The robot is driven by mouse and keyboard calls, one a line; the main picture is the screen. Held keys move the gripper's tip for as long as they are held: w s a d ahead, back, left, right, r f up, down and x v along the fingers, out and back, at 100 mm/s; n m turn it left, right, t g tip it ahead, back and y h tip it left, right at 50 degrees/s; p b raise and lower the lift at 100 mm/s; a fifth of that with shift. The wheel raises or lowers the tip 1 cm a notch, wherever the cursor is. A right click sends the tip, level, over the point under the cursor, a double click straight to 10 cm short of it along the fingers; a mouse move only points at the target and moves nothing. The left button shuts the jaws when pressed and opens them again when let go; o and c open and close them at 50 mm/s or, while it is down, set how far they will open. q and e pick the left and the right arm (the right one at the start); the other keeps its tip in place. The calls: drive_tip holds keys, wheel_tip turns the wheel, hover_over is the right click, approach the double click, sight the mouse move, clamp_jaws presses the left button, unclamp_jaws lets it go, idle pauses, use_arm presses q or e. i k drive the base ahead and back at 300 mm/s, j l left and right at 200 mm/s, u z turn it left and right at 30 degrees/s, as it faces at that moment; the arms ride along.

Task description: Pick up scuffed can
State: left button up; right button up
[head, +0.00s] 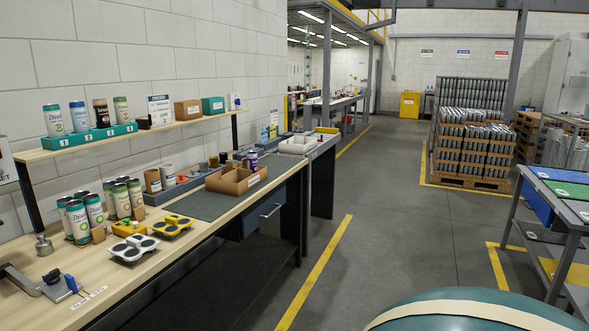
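Printed cans stand on the workbench in the head view. A group with white and teal cans (77,222) is at the left, and a green-and-white group (121,202) stands just behind it. More cans (53,120) stand in a numbered teal holder (90,138) on the wall shelf. They are too small for me to tell which can is scuffed. Neither of my grippers is in view.
The long wooden workbench (180,255) runs along the left wall. Yellow and white trays with dark round pads (134,247), a cardboard divider box (236,181) and a grey mat (208,204) lie on it. The aisle floor (400,220) is clear. Pallets of cans (470,150) stand behind.

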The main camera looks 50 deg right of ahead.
sight(252, 162)
drive_tip(key=z, duration=1.5)
drive_tip(key=i+l, duration=0.2)
drive_tip(key=i, duration=0.3)
drive_tip(key=i+l+u, duration=0.1)
drive_tip(key=i+l, duration=0.15)
drive_tip(key=i, duration=0.3)
drive_tip(key=i+l, duration=0.25)
drive_tip(key=i, duration=0.25)
drive_tip(key=i+l, duration=0.25)
drive_tip(key=i, duration=0.25)
drive_tip(key=i+u, duration=0.05)
